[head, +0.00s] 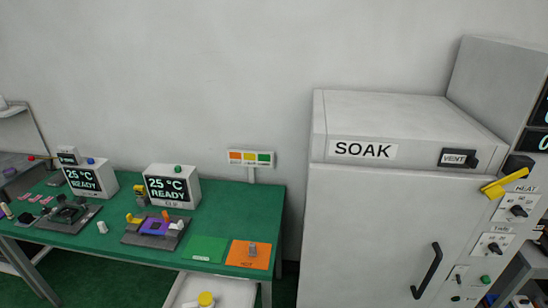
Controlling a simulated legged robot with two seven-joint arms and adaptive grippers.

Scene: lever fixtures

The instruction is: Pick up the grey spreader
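I cannot pick out the grey spreader with certainty. A small grey upright piece (253,249) stands on the orange mat (238,261) at the right end of the green table. A small pale grey cylinder (102,227) stands between the two dark fixtures. The right fixture (155,229) carries a purple plate and yellow and orange parts. The left fixture (68,215) holds dark parts too small to tell. Neither of my grippers is in view.
The green table (225,215) bears two READY display boxes (172,187). A white SOAK cabinet (375,215) with a black handle (427,271) and yellow lever (505,183) fills the right. A white cart (186,290) with a yellow-lidded jar (206,299) stands in front.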

